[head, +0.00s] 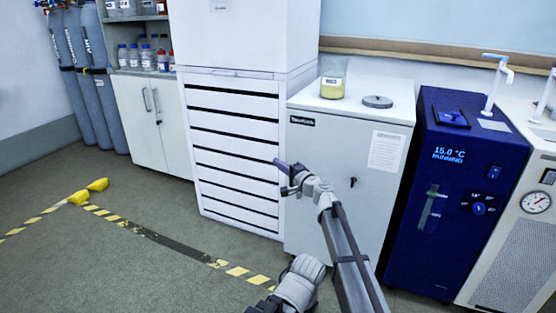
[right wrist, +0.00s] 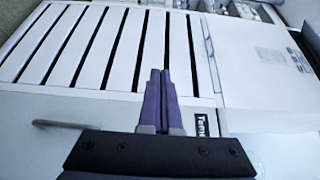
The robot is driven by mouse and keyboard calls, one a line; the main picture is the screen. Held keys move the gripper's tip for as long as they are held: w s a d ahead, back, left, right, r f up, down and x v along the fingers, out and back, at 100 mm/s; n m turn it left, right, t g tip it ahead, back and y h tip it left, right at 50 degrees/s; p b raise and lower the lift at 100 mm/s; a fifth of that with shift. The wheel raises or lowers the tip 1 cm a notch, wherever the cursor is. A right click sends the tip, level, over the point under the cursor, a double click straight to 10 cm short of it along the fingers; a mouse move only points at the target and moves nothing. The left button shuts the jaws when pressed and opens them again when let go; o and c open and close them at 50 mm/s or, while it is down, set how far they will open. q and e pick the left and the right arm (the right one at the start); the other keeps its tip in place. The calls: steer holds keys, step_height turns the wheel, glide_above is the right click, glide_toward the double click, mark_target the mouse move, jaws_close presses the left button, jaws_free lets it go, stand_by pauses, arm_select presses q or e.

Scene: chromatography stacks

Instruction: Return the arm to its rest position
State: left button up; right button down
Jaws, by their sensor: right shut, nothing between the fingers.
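My right arm reaches up from the bottom of the head view, and its gripper (head: 281,163) is in front of the white drawer stack and the white cabinet. In the right wrist view, the two purple fingers of this gripper (right wrist: 161,75) are together with nothing between them. My left gripper does not show in either view.
The drawer stack (head: 236,152) stands left of the white cabinet (head: 330,218). A jar of yellow liquid (head: 333,80) and a grey round lid (head: 378,101) are on the cabinet. A blue chiller (head: 450,190) stands to its right. The floor (head: 130,260) at left is mostly open, with striped tape.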

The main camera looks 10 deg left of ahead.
steer(key=s+d+f+n+g+h, duration=0.35)
steer(key=s+d+f, duration=0.4)
steer(key=s, duration=0.25)
steer(key=s+d+f+n+g+h, duration=0.2)
steer(key=s+d+f+n+g, duration=0.15)
steer(key=s+d+f, duration=0.55)
steer(key=s+d+f+n+g+h, duration=0.1)
steer(key=s+d+f+g+h, duration=0.2)
steer(key=s+d, duration=0.65)
steer(key=s+d+f+g+h, duration=0.1)
steer(key=s+d+f+h, duration=0.3)
steer(key=s+d, duration=0.55)
steer(key=s+a+r+n+g+h+p, duration=0.1)
steer(key=s+a+r+n+h+p, duration=0.35)
steer(key=a, duration=0.65)
step_height(320, 180, up, 38)
steer(key=y+p, duration=0.2)
steer(key=p, duration=3.4)
steer(key=shift+s+d+f, duration=0.15)
steer(key=shift+s+f, duration=0.05)
steer(key=shift+s, duration=0.2)
